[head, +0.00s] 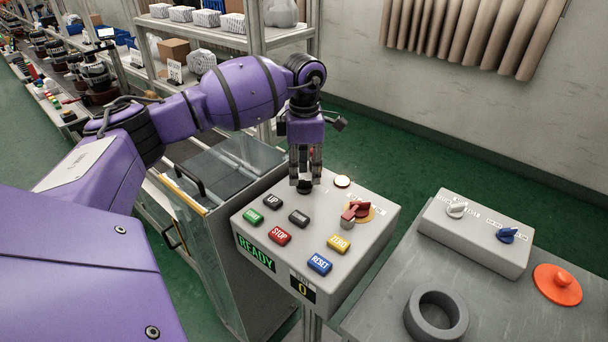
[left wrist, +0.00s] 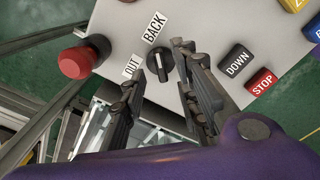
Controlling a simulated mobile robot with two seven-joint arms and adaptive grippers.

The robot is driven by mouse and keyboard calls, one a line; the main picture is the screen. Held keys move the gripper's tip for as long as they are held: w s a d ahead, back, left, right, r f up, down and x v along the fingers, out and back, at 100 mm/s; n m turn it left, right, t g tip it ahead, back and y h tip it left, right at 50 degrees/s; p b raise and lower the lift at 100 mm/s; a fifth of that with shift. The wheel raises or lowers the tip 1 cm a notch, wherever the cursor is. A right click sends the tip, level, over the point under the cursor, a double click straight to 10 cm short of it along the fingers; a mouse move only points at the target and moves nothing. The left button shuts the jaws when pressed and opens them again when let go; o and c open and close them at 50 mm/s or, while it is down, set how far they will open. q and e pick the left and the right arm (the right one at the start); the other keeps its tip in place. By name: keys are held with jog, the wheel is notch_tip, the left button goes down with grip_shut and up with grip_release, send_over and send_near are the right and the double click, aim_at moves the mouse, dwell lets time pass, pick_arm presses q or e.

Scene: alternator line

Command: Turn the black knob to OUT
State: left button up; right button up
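The black knob (left wrist: 159,64) shows in the left wrist view on the light grey control box, beside the OUT label (left wrist: 132,65) and below the BACK label (left wrist: 155,27). A pale line on the knob runs roughly toward BACK. In the head view the knob (head: 304,187) is a small dark shape under my left gripper (head: 305,178), partly hidden by it. My left gripper (left wrist: 156,80) is open and points down, with one finger on either side of the knob. Whether the fingers touch it I cannot tell. My right gripper is not in view.
The control box (head: 377,205) also bears a red mushroom button (left wrist: 78,62), several coloured push buttons and a red switch (head: 354,210). To its right is a bench with a grey switch box (head: 470,240), a grey ring (head: 436,316) and an orange knob-topped disc (head: 558,286).

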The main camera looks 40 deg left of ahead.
aim_at(304, 185)
pick_arm(q)
notch_tip(304, 185, down, 2)
jog(key=shift+s+d+f, duration=0.1)
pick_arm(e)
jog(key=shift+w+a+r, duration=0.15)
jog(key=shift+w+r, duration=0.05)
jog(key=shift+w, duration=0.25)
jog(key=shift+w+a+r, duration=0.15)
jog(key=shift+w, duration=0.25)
pick_arm(q)
grip_shut()
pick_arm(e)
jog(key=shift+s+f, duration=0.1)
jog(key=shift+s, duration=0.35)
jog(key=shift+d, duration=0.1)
